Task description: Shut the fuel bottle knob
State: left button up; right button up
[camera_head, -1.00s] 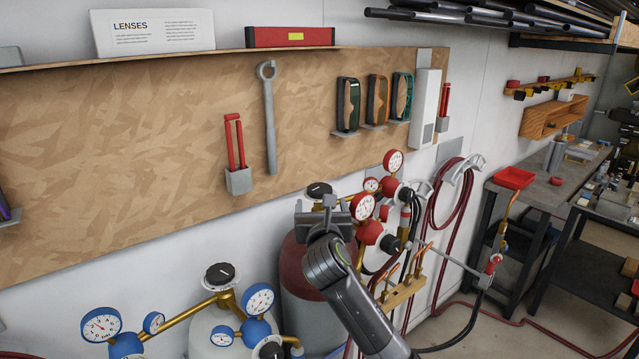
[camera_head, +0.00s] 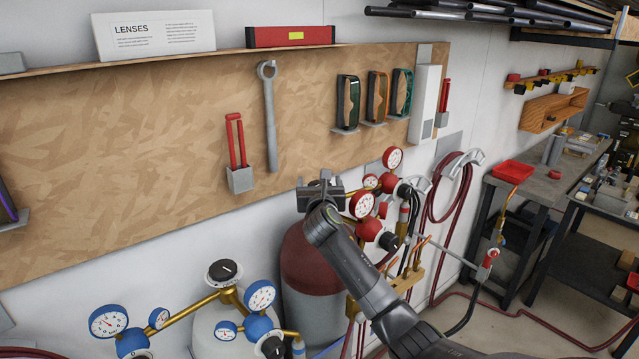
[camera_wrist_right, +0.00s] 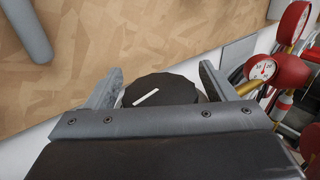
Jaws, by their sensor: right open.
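The fuel bottle (camera_head: 308,262) is the dark red cylinder behind my right arm, with red-rimmed gauges (camera_head: 361,205) beside it. Its black, ridged knob (camera_wrist_right: 160,91) with a white mark shows in the right wrist view. My right gripper (camera_head: 320,190) is open at the top of this bottle and hides the knob in the head view. In the wrist view, the knob lies between the two spread fingers (camera_wrist_right: 160,80), with a gap on the left. Contact on the right cannot be told. My left gripper is not in view.
A second bottle, pale with blue gauges (camera_head: 261,296) and its own black knob (camera_head: 223,271), stands at the left. Hoses (camera_head: 447,200) and a brass torch holder (camera_head: 405,280) are at the right.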

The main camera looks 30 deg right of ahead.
jog(key=c, duration=1)
jog(key=shift+m+h, duration=0.3)
jog(key=shift+h, duration=0.1)
jog(key=m+g+h, duration=0.2)
jog(key=m+g+h+b, duration=0.1)
jog(key=g+h, duration=0.1)
jog(key=shift+s+d+m+g, duration=0.2)
jog(key=shift+m+g, duration=0.1)
jog(key=shift+m, duration=0.1)
jog(key=m+g+h, duration=0.1)
jog(key=g, duration=0.1)
jog(key=m+g+h+b, duration=0.1)
jog(key=shift+s+d+f+m+g+h, duration=0.1)
jog(key=shift+s+m+g+h, duration=0.05)
jog(key=shift+m+g+h, duration=0.2)
jog(key=m+g, duration=0.1)
jog(key=m+g+b, duration=0.1)
jog(key=g, duration=0.1)
jog(key=m+g+h+b, duration=0.1)
jog(key=shift+s+d, duration=0.1)
jog(key=shift+s, duration=0.15)
jog(key=shift+s+m+g+b, duration=0.2)
jog(key=shift+m+g+b, duration=0.85)
jog(key=shift+g+b, duration=0.65)
jog(key=shift+g, duration=0.35)
